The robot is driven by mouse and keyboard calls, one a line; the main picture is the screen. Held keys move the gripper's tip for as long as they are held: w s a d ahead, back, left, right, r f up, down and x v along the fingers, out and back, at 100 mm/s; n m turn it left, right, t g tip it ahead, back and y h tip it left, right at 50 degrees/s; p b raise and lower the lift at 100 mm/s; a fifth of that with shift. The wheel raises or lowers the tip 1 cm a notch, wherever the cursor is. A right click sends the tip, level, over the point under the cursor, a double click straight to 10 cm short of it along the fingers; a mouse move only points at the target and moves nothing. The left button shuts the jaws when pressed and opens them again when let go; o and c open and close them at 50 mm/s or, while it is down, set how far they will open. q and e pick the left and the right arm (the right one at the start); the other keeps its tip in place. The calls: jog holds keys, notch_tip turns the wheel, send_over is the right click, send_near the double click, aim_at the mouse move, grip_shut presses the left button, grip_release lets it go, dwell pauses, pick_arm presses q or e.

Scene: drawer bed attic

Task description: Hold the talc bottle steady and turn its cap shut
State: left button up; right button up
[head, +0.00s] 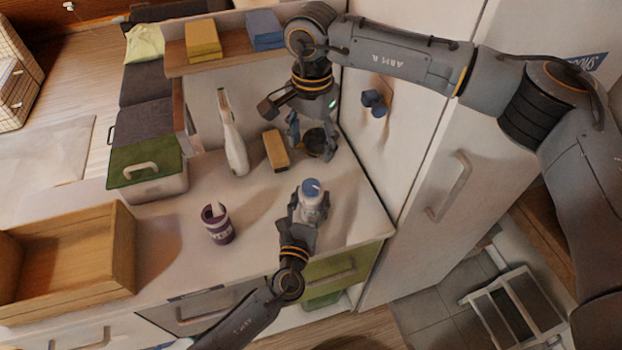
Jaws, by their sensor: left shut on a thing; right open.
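The talc bottle (311,207) stands upright on the counter near its front right part. Its blue cap (312,187) sits on top. My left gripper (308,208) comes from the front and is shut on the white bottle body, below the cap. My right gripper (305,132) is open, behind and above the bottle, apart from the cap. Whether the cap is fully tight cannot be told from here.
A wooden block (275,150), a white spray bottle (232,135) and a purple cup (217,226) stand to the left. A wooden box (120,245) and a green-lidded container (147,170) are farther left. A tall cabinet (420,190) bounds the right.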

aim_at(311, 185)
notch_tip(311, 185, down, 12)
jog(key=shift+r, duration=0.1)
dwell(0.5)
jog(key=c, duration=1.2)
